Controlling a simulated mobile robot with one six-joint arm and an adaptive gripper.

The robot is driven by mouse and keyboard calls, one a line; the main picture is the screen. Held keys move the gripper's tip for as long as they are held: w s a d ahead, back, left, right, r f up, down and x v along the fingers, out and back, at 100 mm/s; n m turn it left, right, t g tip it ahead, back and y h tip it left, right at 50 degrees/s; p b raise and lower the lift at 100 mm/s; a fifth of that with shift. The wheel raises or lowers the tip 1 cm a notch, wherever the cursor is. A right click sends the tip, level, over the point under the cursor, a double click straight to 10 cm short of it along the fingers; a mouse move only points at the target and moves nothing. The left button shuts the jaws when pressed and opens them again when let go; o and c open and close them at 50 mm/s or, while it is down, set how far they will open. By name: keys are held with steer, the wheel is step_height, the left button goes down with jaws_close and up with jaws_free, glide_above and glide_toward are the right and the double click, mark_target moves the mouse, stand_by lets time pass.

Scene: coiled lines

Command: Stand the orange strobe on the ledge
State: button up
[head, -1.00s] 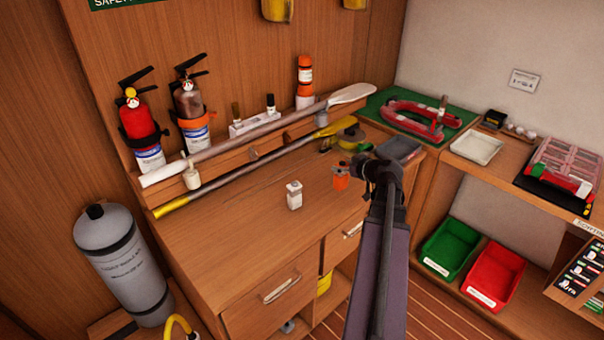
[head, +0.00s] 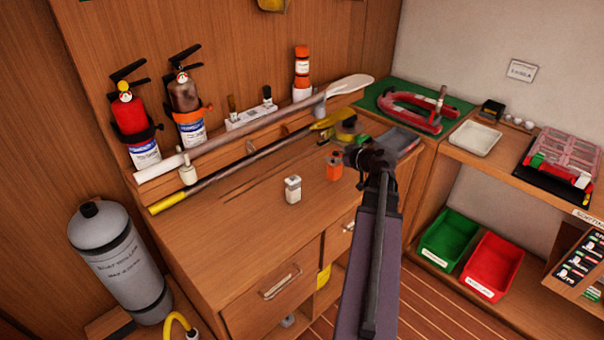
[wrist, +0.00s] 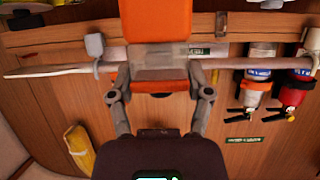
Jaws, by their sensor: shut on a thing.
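The orange strobe (head: 334,167) is a small orange block with a pale clear section at its top. My gripper (head: 358,158) is shut on it, just above the bench top; a gap beneath is hard to judge. In the wrist view the orange body (wrist: 158,20) reaches the top edge, and my gripper's fingers (wrist: 160,72) flank the clear section. The ledge (head: 215,150) is the raised wooden strip along the back wall, behind and left of the strobe. A white strobe-like block (head: 293,189) stands on the bench, left of my gripper.
Two fire extinguishers (head: 135,125), (head: 188,110) and an orange-capped cylinder (head: 302,72) stand at the back. The bench top (head: 235,220) is clear at front left.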

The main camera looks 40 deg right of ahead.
steer(key=shift+a+f+n+y+b, duration=0.1)
steer(key=shift+f+n+y+b, duration=0.25)
steer(key=shift+f+b, duration=0.55)
steer(key=shift+w, duration=0.1)
steer(key=w+d+f+b, duration=0.1)
steer(key=w+d, duration=0.6)
steer(key=w, duration=0.5)
steer(key=shift+w+d+f, duration=0.2)
steer(key=shift+d, duration=0.2)
steer(key=shift+w, duration=0.1)
steer(key=shift+w+d+f+b, duration=0.15)
steer(key=shift+w+f+b, duration=0.1)
steer(key=shift+f+b, duration=0.75)
steer(key=shift+w+d+f+b, duration=0.1)
steer(key=shift+w+f+b, duration=0.15)
steer(key=shift+f+b, duration=0.65)
steer(key=shift+f, duration=0.1)
